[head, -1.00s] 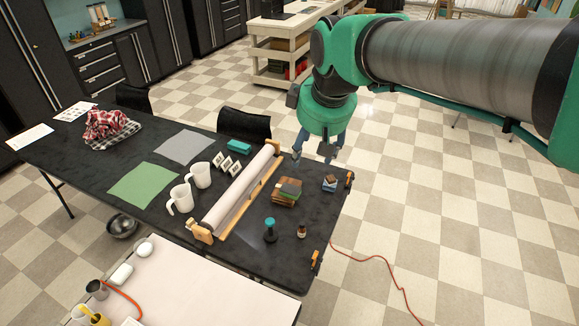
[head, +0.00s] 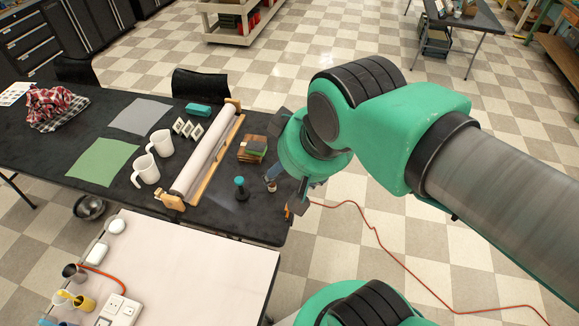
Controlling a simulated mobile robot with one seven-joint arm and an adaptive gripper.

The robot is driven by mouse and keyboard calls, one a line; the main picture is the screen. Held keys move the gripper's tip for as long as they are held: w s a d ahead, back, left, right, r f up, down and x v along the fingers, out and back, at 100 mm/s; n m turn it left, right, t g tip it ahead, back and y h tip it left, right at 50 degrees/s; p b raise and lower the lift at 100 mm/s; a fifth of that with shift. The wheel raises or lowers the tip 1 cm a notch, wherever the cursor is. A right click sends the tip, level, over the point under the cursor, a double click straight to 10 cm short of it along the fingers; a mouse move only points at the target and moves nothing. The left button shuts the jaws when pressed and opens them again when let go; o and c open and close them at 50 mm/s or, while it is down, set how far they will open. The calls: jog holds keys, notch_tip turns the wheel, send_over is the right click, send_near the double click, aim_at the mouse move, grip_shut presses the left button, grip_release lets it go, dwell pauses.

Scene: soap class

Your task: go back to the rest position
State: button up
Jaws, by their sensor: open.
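My gripper (head: 287,190) is at the right end of the black table (head: 232,213), pointing down past the table's right edge. Its fingers are apart, and nothing shows between them. The wrist and arm partly hide the table's right end. A small brown bottle (head: 272,186) stands close by the near finger in the picture; I cannot tell whether they touch. A dark stamp-like tool with a teal top (head: 239,187) stands left of the gripper.
A paper roll on a wooden holder (head: 205,150) spans the table. Left of it are two white mugs (head: 161,142), green (head: 103,161) and grey sheets and a checked cloth (head: 52,103). A pale table (head: 190,262) stands in front. An orange cable (head: 372,226) lies on the floor.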

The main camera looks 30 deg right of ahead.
notch_tip(320, 180, down, 4)
jog(key=b, duration=0.3)
jog(key=shift+r+b, duration=0.15)
jog(key=shift+b, duration=0.2)
